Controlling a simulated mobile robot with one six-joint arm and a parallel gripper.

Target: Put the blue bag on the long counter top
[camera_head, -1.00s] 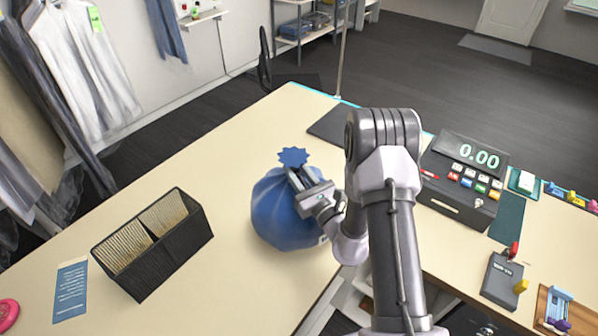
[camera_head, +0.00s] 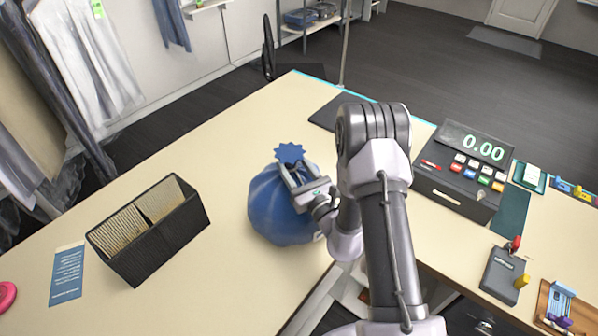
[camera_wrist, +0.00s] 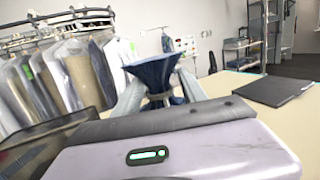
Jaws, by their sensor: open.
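The blue bag (camera_head: 279,207) is a round, gathered sack with a flared, jagged top. It stands upright on the cream long counter top (camera_head: 215,265). My gripper (camera_head: 290,170) is at the bag's neck, just under the flared top, with its fingers apart. In the wrist view the bag's flared top (camera_wrist: 153,72) shows between my two fingers (camera_wrist: 158,98), one on each side of the neck. The bag's lower right side is partly hidden behind my gripper and wrist.
A black divided box (camera_head: 150,228) stands left of the bag, with a blue card (camera_head: 67,274) beyond it. A cash register (camera_head: 465,170) and a card terminal (camera_head: 503,272) are to the right. A dark flat mat (camera_head: 328,117) lies behind. Counter between box and bag is clear.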

